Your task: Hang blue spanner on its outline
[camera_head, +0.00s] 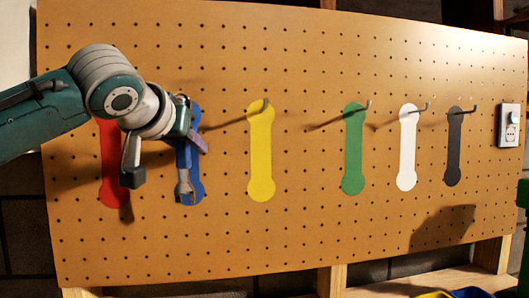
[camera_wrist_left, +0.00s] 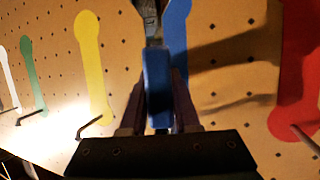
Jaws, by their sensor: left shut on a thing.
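My left gripper (camera_head: 188,140) is shut on the blue spanner, in front of the pegboard. The spanner's grey metal jaw (camera_head: 184,188) points down over the lower part of the blue outline (camera_head: 195,187). In the left wrist view, the blue handle (camera_wrist_left: 158,85) sits between the two dark fingers (camera_wrist_left: 160,112), and part of the blue outline (camera_wrist_left: 177,35) shows behind it. The gripper hides the upper part of the outline and any hook there. I cannot tell whether the spanner touches the board. My right gripper is not in view.
The pegboard (camera_head: 300,235) has red (camera_head: 113,185), yellow (camera_head: 260,160), green (camera_head: 353,155), white (camera_head: 407,155) and black (camera_head: 453,150) outlines. Hooks stick out near the tops of several. A wall socket (camera_head: 509,125) is at the right edge. Blue and yellow things (camera_head: 470,293) lie below.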

